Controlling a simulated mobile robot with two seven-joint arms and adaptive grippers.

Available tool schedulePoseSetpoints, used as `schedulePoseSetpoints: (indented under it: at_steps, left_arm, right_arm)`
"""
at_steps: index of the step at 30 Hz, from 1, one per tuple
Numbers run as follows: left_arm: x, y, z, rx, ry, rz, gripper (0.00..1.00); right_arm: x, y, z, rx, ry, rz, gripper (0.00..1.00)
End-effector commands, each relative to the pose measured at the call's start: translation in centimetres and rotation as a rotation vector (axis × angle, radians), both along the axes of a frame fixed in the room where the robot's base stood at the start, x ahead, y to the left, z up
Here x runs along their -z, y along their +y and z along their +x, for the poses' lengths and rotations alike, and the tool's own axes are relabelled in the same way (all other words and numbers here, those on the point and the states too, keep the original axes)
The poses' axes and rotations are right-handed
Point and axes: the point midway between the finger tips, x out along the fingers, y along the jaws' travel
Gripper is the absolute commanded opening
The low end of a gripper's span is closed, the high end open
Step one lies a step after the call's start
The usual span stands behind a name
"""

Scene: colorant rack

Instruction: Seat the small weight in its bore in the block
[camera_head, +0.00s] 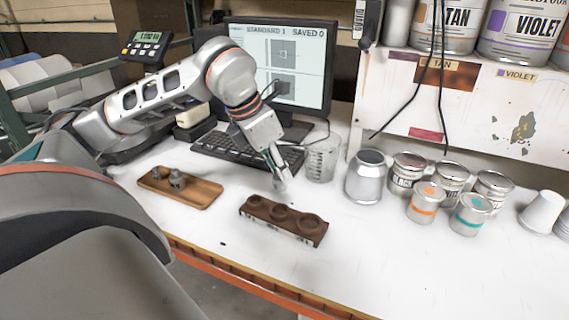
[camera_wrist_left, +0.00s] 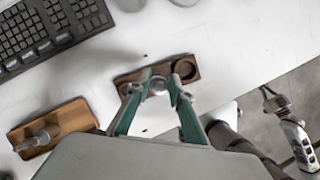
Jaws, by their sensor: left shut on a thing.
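The dark brown block (camera_head: 283,226) lies on the white bench with a row of three round bores of different widths. It also shows in the wrist view (camera_wrist_left: 193,75), where its widest bore, at the right, looks empty. My left gripper (camera_head: 279,181) is above the bench just behind the block. In the wrist view the left gripper's green fingers (camera_wrist_left: 159,88) are shut on a small silvery weight (camera_wrist_left: 158,84), seen over the middle of the block. Whether the weight touches the block is unclear. What looks like my right gripper (camera_wrist_left: 269,93) shows at the right, its jaw opening unclear.
A wooden tray (camera_head: 206,196) at the left holds grey weights (camera_head: 177,179). A clear beaker (camera_head: 322,160), a silvery vessel (camera_head: 368,178) and several paint cans (camera_head: 426,202) stand right of the gripper. The keyboard (camera_head: 232,152) is behind. The bench in front of the cans is clear.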

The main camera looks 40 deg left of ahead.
Motion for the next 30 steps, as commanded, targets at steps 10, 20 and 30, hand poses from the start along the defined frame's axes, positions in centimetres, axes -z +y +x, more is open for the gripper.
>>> schedulePoseSetpoints:
  at_steps: [10, 20, 30]
  left_arm:
    - [-0.1, 0.0, 0.1, 0.008, -0.001, -0.005, 0.0]
    - [1.9, 0.0, 0.1, 0.014, 0.0, -0.005, 0.0]
    - [5.0, 0.0, 0.1, 0.013, 0.003, -0.006, 0.0]
  right_arm:
    - [0.1, 0.1, -0.3, -0.002, 0.007, -0.001, 0.0]
    - [1.3, 0.2, -0.2, -0.002, 0.001, 0.002, 0.0]
    - [4.7, 0.1, -1.0, -0.003, 0.026, -0.002, 0.0]
